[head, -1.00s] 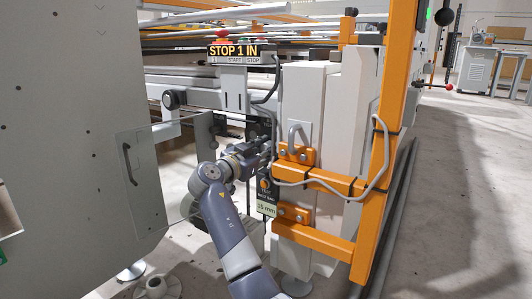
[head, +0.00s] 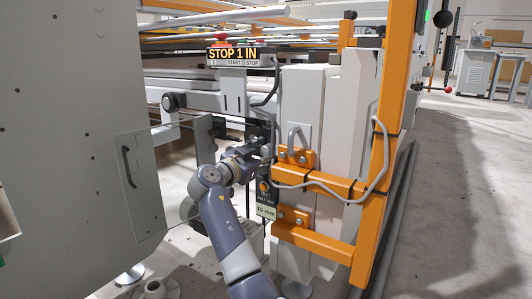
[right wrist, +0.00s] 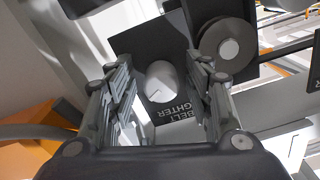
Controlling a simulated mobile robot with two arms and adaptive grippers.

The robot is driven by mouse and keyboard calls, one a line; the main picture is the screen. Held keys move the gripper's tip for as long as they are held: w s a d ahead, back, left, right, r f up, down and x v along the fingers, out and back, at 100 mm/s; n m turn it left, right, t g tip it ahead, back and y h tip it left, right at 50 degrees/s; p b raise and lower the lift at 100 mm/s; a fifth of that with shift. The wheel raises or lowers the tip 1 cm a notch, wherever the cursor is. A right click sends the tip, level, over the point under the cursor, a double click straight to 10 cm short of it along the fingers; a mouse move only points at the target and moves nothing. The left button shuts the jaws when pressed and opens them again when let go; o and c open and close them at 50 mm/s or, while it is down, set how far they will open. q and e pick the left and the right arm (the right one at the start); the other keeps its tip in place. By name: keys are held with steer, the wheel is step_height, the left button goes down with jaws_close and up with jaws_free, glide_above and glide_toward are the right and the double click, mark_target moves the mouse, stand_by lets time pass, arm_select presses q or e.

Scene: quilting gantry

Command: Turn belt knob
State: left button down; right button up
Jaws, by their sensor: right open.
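The belt knob (right wrist: 160,82) is a pale round knob with a dark pointer line, on a dark plate. My right gripper (right wrist: 161,90) is open in the right wrist view, with one finger on each side of the knob. Gaps show between the fingers and the knob, and I cannot tell of any contact. In the head view my right gripper (head: 262,151) reaches in beside the grey machine post, and the knob cannot be made out there. My left gripper is not in view.
Orange brackets (head: 318,184) and a grey cable lie close on the right. A hanging box with a "mm" label (head: 265,211) is just below the gripper. A dark round part (right wrist: 228,47) sits beside the knob.

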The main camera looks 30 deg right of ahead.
steer(key=v, duration=1.2)
